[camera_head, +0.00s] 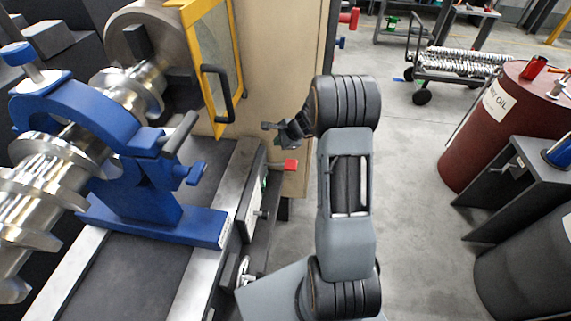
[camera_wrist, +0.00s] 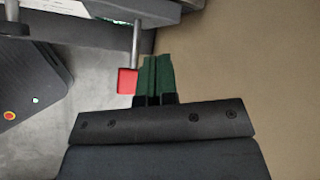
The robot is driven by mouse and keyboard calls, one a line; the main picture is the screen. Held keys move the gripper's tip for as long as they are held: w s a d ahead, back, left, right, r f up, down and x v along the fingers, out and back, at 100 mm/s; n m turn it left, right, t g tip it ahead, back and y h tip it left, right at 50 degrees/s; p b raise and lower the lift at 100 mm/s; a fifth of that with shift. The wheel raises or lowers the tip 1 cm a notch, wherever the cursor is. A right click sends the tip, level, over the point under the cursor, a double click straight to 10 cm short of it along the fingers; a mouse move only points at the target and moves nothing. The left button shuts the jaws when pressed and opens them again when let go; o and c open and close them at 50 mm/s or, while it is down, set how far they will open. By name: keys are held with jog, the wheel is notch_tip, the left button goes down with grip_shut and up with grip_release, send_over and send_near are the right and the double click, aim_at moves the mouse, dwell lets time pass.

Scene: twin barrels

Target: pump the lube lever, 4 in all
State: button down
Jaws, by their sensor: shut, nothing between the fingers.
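A lever with a red block-shaped grip (camera_head: 291,165), which looks like the lube lever, sticks out from the side of the lathe bed. In the wrist view its red grip (camera_wrist: 127,81) hangs on a thin steel rod, just left of my fingertips. My gripper (camera_head: 268,126) is shut and empty, above and left of the red grip in the head view. In the wrist view my gripper (camera_wrist: 156,62) shows its green finger pads together, beside the red grip. I cannot tell whether they touch it.
The lathe, with a blue steady rest (camera_head: 150,190) and a yellow-framed guard (camera_head: 215,70), fills the left. A beige panel (camera_head: 280,60) stands behind my gripper. A dark red oil barrel (camera_head: 490,130) stands at the right. The grey floor between is clear.

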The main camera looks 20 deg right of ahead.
aim_at(285, 164)
notch_tip(285, 164, down, 8)
jog(key=d+b, duration=0.1)
jog(key=b, duration=0.6)
jog(key=shift+s+f, duration=0.15)
jog(key=shift+s, duration=0.2)
jog(key=shift+f, duration=0.2)
dwell(1.4)
jog(key=shift+f+b, duration=0.25)
jog(key=shift+b, duration=0.2)
jog(key=shift+s+d+f+b, duration=0.1)
jog(key=shift+d+f+b, duration=0.05)
jog(key=shift+f+b, duration=0.6)
jog(key=shift+d+f+b, duration=0.1)
jog(key=shift+f+b, duration=0.55)
jog(key=shift+f, duration=0.05)
dwell(1.3)
jog(key=shift+r, duration=0.1)
dwell(0.5)
jog(key=shift+a+r+p, duration=0.2)
jog(key=shift+r+p, duration=1.15)
jog(key=shift+r, duration=0.45)
jog(key=shift+w+r, duration=0.15)
jog(key=shift+w, duration=0.05)
